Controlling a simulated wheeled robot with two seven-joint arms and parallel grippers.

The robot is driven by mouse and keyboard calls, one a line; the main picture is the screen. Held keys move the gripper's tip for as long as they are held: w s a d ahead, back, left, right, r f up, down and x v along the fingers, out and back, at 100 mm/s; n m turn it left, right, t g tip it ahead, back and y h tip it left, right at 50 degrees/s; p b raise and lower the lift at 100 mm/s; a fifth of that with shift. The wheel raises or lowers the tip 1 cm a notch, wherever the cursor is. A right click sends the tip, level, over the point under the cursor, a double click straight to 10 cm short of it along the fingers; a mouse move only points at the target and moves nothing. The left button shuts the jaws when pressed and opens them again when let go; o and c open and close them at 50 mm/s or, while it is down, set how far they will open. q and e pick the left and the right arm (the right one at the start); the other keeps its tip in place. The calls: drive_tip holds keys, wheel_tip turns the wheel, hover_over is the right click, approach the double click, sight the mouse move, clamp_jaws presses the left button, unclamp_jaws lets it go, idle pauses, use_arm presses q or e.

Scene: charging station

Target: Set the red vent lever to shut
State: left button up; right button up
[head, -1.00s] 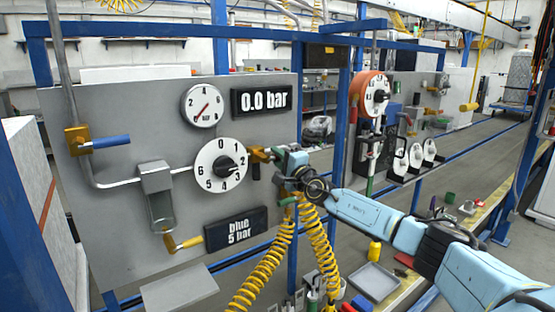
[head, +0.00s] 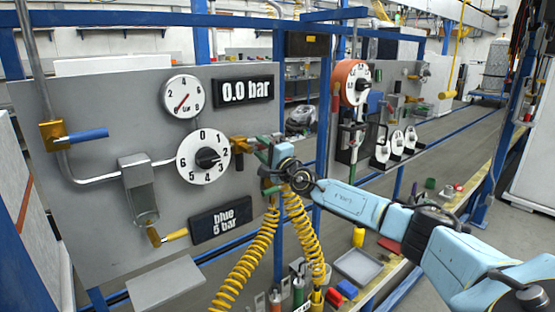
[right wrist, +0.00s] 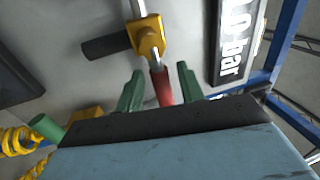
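A red lever-like piece (right wrist: 161,88) shows in the right wrist view, at the end of a brass valve (right wrist: 150,38) on the grey panel. My right gripper (right wrist: 160,88) is open, with one green finger on each side of the red piece; I cannot tell if they touch it. A black handle (right wrist: 106,47) sticks out of the same valve. In the head view the valve (head: 241,145) sits right of the numbered dial, and my right gripper (head: 264,149) is just right of it. The red piece is not clear there. My left gripper is not in view.
Yellow coiled hoses (head: 297,235) hang below my right gripper.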

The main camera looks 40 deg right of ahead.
drive_tip(key=s+f, duration=0.2)
drive_tip(key=s, duration=1)
drive_tip(key=shift+a+f, duration=0.15)
drive_tip(key=shift+a, duration=0.05)
